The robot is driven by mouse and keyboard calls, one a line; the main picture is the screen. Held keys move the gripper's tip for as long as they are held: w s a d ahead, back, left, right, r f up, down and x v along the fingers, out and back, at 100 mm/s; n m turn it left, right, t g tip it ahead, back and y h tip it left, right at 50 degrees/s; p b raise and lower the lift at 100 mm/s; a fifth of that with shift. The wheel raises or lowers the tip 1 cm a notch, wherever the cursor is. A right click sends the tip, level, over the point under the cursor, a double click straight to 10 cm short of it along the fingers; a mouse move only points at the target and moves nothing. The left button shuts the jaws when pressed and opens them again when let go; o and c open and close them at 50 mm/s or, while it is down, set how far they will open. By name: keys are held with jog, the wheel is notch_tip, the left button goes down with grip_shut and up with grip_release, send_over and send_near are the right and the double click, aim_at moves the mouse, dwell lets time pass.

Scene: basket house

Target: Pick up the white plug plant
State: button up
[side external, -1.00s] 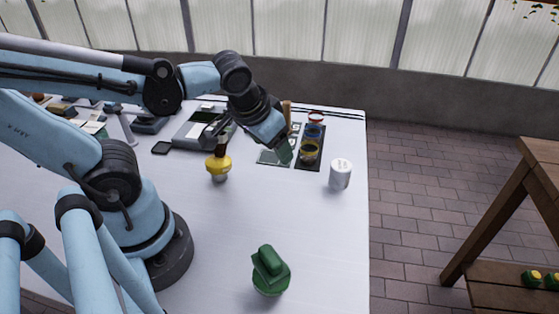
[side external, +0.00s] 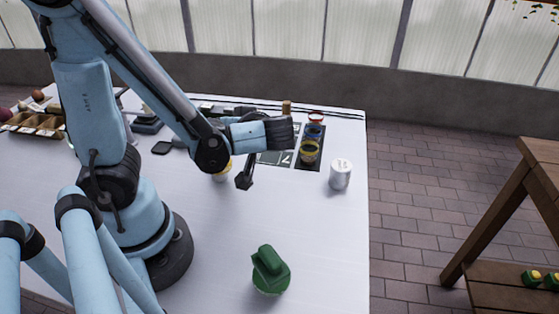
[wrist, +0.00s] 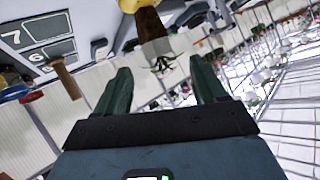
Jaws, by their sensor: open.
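My gripper (wrist: 158,66) is open in the wrist view, with its two dark green fingers apart and nothing held between them. It points roughly sideways, and the scene looks upside down. Beyond the fingertips is a brown tapered piece (wrist: 150,22) with a pale clear part and dark thin strands at its end; a yellow piece (wrist: 130,4) adjoins it. I cannot tell whether this is the white plug plant. In the side external view my arm partly hides a yellow-and-white object (side external: 221,174). The fingers are not clear there. No white plug plant is plainly identifiable.
A white canister (side external: 340,175) stands near the table's right edge. A dark tray (side external: 309,158) holds several coloured jars beside numbered cards. A green object (side external: 270,270) stands at the front. A brown compartment tray (side external: 34,124) is far left.

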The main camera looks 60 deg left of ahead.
jog(key=x, duration=0.5)
jog(key=c, duration=1.1)
jog(key=shift+c, duration=0.2)
jog(key=shift+r, duration=0.2)
